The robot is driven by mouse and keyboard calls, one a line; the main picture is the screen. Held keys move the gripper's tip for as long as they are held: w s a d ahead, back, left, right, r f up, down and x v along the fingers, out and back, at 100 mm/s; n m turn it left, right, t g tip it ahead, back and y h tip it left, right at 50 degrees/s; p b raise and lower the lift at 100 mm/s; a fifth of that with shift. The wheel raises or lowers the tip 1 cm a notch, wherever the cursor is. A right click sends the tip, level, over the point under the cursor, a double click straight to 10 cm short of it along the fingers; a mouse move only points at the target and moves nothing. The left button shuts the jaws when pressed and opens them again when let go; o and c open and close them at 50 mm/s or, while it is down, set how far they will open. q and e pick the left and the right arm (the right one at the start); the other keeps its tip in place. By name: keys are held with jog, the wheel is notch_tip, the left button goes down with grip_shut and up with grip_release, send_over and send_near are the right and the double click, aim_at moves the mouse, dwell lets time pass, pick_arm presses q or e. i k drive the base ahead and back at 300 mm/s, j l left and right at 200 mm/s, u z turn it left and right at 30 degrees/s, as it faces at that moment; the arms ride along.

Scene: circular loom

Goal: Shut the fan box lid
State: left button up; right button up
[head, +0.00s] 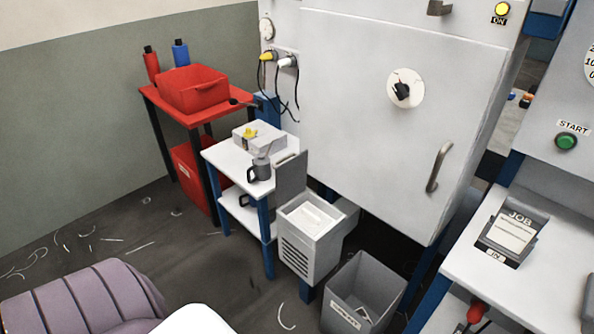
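The fan box (296,258) is a light grey box with louvre slots on its front, standing low against the big white cabinet. Its top is open and a pale interior shows. The lid (291,176) is a grey panel standing upright at the box's back left edge, so it is open. Neither of my grippers is in view, and nothing touches the lid from my side.
A small white table (226,158) with a grey jug (260,170) stands close left of the lid. A grey waste bin (335,310) stands in front right of the box. A mauve ribbed bundle (85,298) lies at lower left. Floor between is mostly clear, with scattered threads.

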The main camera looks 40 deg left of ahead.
aim_at(291, 176)
jog(key=j+z, duration=0.15)
jog(key=j, duration=0.65)
jog(key=j+z, duration=0.1)
jog(key=j, duration=0.7)
jog(key=j+z, duration=0.15)
jog(key=j, duration=0.65)
jog(key=j+z, duration=0.15)
jog(key=j, duration=0.65)
jog(key=k+j+z, duration=0.1)
jog(key=j, duration=0.7)
jog(key=l, duration=0.45)
